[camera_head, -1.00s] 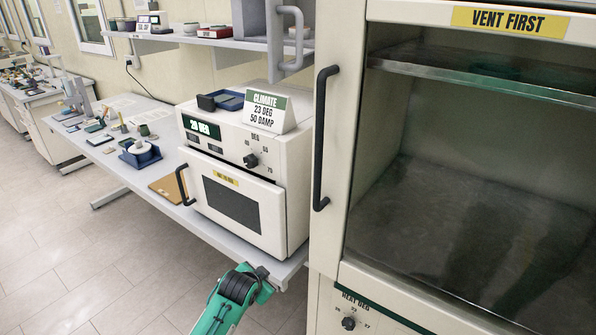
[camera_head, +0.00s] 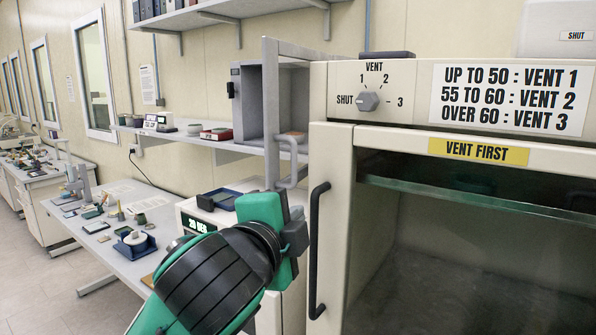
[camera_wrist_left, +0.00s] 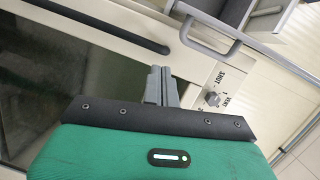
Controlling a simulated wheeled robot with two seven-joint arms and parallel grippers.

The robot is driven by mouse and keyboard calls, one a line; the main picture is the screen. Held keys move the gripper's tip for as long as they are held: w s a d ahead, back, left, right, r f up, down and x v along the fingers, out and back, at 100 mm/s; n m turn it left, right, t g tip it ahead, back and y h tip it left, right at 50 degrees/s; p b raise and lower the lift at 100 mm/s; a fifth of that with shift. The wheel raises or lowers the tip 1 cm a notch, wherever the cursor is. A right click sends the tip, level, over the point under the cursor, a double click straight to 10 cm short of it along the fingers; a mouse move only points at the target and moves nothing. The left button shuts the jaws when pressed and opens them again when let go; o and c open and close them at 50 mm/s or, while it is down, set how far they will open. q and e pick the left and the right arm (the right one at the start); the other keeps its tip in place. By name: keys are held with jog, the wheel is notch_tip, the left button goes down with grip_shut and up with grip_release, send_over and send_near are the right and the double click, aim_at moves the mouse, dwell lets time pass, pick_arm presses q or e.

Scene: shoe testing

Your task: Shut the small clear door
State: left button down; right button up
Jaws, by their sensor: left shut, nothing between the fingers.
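The small clear door, with its grey frame (camera_head: 270,115), stands swung open in front of the small grey cabinet (camera_head: 248,105) on the wall shelf. Its grey bow handle (camera_head: 292,160) is on the near side, and the handle also shows at the top of the left wrist view (camera_wrist_left: 213,50). My left gripper (camera_head: 287,205) is up just below the handle in the head view, its fingers mostly hidden by my wrist. In the left wrist view its fingers (camera_wrist_left: 161,78) are shut and empty, apart from the handle. My right gripper is not in view.
A large cream cabinet with a black handle (camera_head: 318,250) and a vent dial (camera_head: 368,101) stands close on the right. A cream oven (camera_head: 190,215) on the bench is partly hidden behind my left arm. Small items lie on the wall shelf (camera_head: 250,148).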

pick_arm(q)
jog(key=s+r+m+t, duration=0.1)
jog(key=s+r+m, duration=0.1)
jog(key=s+r, duration=0.25)
jog(key=w+p, duration=0.8)
jog(key=w, duration=0.2)
jog(key=shift+w+d+h, duration=0.25)
jog(key=shift+d+h, duration=0.15)
jog(key=shift+d+f, duration=0.1)
